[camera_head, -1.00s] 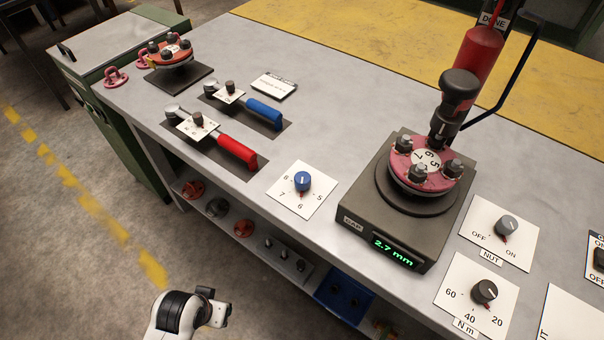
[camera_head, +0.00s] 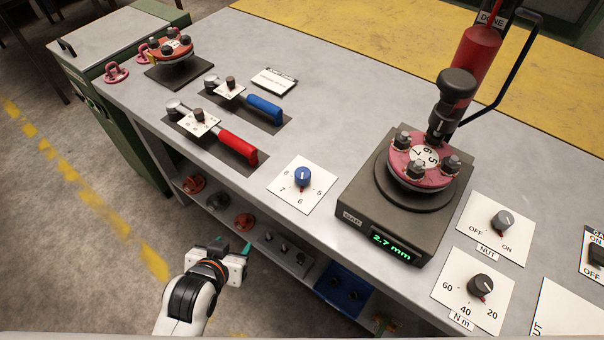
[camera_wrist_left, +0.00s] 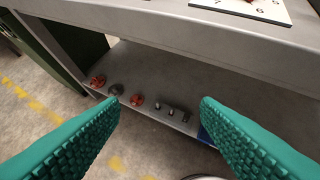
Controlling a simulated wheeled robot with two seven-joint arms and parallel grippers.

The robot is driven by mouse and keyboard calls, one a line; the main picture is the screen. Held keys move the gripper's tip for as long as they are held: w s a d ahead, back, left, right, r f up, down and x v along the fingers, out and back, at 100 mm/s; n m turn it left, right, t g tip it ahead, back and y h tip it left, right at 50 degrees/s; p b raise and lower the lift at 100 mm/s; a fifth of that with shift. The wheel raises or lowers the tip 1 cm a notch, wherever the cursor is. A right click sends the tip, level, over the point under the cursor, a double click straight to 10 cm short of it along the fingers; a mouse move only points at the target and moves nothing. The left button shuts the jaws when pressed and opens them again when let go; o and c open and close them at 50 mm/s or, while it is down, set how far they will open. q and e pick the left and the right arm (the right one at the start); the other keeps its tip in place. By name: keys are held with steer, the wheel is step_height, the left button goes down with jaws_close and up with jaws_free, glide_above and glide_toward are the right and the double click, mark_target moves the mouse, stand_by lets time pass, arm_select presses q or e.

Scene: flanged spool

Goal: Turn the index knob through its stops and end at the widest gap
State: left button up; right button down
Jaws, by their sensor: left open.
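The index knob (camera_head: 303,177) is blue and sits on a white dial card marked 5, 6, 7 and 8 (camera_head: 287,195) near the bench's front edge. A small red pointer mark shows at its lower side, near the 6. The gap gauge (camera_head: 393,247) reads 2.7 mm in green. A pink flanged spool (camera_head: 418,166) sits on the gauge's round plate under a black and red driver. My left gripper (camera_head: 232,249) is in front of the bench, below its top, left of and apart from the knob. Its green fingers (camera_wrist_left: 160,105) are open and empty. My right gripper does not show.
Red-handled (camera_head: 238,147) and blue-handled (camera_head: 264,110) tools lie left of the knob. NUT (camera_head: 501,221) and N m (camera_head: 480,287) knobs stand at right. The bench's front edge overhangs a shelf (camera_wrist_left: 185,75) with small parts. Bench top around the dial card is clear.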

arm_select(q)
steer(key=w+d+t+h, duration=0.1)
steer(key=w+d+t, duration=0.2)
steer(key=w+d, duration=0.1)
steer(key=m+t+h, duration=0.2)
steer(key=t+h, duration=0.2)
glide_toward(299, 180)
steer(key=p+x, duration=0.1)
steer(key=x, duration=1)
steer(key=shift+w+d, duration=0.15)
steer(key=shift+w, duration=0.15)
steer(key=c, duration=1)
steer(key=shift+h+p, duration=0.3)
